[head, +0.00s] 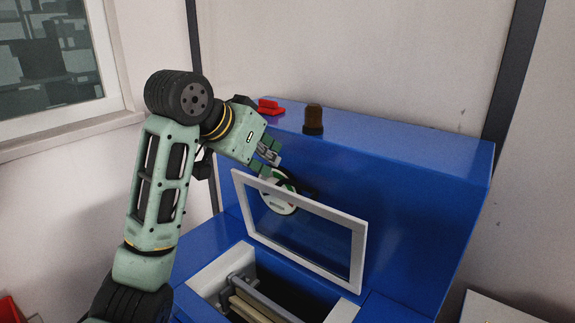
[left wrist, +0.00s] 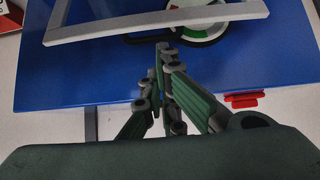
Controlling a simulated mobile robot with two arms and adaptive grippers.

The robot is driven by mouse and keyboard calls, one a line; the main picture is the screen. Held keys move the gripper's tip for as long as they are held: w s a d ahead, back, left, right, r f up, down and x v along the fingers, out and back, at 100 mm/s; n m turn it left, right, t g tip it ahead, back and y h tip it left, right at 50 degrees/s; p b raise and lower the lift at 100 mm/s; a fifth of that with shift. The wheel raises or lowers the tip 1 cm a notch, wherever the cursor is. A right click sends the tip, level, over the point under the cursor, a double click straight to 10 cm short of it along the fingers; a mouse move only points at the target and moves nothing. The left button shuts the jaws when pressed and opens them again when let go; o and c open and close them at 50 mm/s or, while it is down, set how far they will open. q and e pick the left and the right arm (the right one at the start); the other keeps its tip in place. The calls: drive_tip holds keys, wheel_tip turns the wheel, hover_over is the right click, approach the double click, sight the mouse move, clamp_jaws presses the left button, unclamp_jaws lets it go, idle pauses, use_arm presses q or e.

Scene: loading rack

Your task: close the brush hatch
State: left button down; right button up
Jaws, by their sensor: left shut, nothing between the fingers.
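The brush hatch is a clear pane in a pale grey frame (head: 358,245). It stands raised and tilted over the opening in the blue machine. Part of the frame (left wrist: 100,30) crosses the top of the left wrist view. My left gripper (head: 272,162) is shut and empty, behind the hatch's upper left edge, by the machine's blue face. In the left wrist view its fingertips (left wrist: 164,50) lie close to the frame bar; I cannot tell if they touch it. My right gripper is not in view.
A round gauge (head: 279,198) sits on the blue face (head: 400,200) behind the hatch. A dark brown cap (head: 313,119) and a red part (head: 268,107) are on the machine's top. Below the hatch is an open bay with a pale roller or bar (head: 255,302).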

use_arm(q)
drive_tip(key=p+x, duration=0.3)
drive_tip(key=x, duration=0.5)
drive_tip(key=shift+w+f+p, duration=0.1)
drive_tip(key=shift+p, duration=0.3)
drive_tip(key=shift+w+d+f, duration=0.25)
drive_tip(key=shift+w+f, duration=0.1)
drive_tip(key=shift+f, duration=0.2)
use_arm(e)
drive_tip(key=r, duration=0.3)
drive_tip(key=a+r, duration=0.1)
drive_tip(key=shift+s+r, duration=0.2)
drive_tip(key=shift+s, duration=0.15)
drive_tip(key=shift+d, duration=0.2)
